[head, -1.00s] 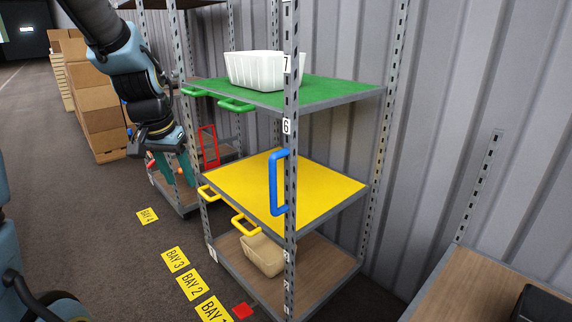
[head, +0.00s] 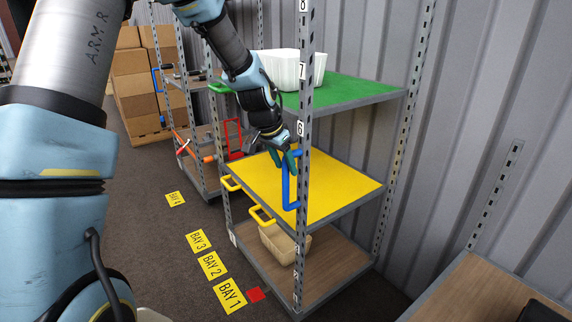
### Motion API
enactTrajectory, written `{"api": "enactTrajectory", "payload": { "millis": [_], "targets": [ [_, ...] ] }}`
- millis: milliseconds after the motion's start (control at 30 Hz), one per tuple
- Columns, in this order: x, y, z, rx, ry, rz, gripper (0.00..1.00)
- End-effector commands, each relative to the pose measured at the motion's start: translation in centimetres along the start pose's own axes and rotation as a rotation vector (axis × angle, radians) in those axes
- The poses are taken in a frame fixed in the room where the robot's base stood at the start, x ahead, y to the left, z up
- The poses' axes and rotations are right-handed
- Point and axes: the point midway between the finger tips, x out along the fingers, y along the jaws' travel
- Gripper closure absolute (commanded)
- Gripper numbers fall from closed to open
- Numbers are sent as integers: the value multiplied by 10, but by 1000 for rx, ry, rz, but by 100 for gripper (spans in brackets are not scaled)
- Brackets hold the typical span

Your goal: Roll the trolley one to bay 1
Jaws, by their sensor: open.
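The nearest trolley is a grey metal rack (head: 303,215) with a green top shelf (head: 350,91), a yellow middle shelf (head: 335,190) and a wooden bottom shelf (head: 335,262). A small white tag sits at its lower left corner, too small to read surely. A blue upright handle (head: 286,193) is on its front post. My gripper (head: 284,160) is open, with its teal fingers at the upper part of the blue handle. I cannot tell if they touch it or straddle it. The yellow BAY 1 label (head: 229,296) lies on the floor left of the trolley.
Another rack (head: 195,140) stands behind, near stacked cardboard boxes (head: 134,85). A wooden-topped table (head: 480,290) is at right.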

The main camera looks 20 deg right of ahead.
Motion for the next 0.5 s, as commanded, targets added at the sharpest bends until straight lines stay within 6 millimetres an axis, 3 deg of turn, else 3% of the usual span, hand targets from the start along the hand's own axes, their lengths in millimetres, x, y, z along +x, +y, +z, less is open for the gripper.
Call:
{"api": "enactTrajectory", "payload": {
  "millis": [200,500],
  "targets": [
    [14,0,1,0,-1,0,43],
    [15,0,1,0,-1,0,46]
  ]
}}
